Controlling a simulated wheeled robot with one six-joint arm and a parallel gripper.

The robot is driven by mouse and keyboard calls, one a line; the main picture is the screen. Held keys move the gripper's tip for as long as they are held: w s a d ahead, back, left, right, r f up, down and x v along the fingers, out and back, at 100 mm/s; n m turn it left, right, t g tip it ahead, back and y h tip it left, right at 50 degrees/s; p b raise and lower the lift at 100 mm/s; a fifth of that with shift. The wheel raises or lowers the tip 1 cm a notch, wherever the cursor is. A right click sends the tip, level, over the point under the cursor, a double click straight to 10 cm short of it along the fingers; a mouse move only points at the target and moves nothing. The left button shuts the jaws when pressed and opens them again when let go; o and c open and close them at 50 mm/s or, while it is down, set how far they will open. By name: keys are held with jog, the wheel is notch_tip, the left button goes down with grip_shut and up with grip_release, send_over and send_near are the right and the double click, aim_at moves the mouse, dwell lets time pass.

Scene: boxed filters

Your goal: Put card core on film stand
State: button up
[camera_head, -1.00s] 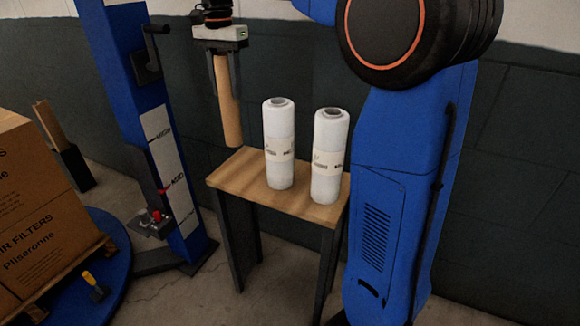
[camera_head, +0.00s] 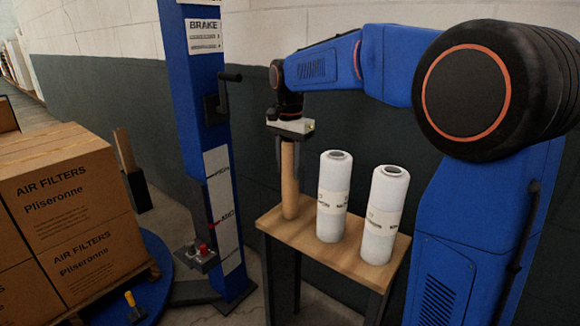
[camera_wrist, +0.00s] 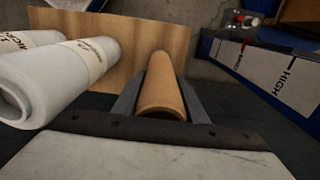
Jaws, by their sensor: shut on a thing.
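The card core, a plain brown tube (camera_head: 290,185), hangs upright in my gripper (camera_head: 291,158), whose two fingers are shut on its upper part. The film stand (camera_head: 325,262) is a small wood-topped table on dark legs. The core's lower end is over the left end of its top, at or very near the surface; I cannot tell whether it touches. In the wrist view the core (camera_wrist: 163,88) points down between the fingers towards the wooden top (camera_wrist: 150,25).
Two white film rolls (camera_head: 333,195) (camera_head: 385,215) stand on the stand, right of the core. A blue wrapper mast (camera_head: 190,120) with a crank rises to the left. Stacked filter boxes (camera_head: 70,205) stand farther left. A wall is behind.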

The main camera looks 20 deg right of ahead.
jog(key=shift+f, duration=0.1)
jog(key=o, duration=1.1)
jog(key=shift+c, duration=0.2)
notch_tip(320, 180, up, 12)
jog(key=shift+r, duration=0.15)
jog(key=shift+s, duration=0.1)
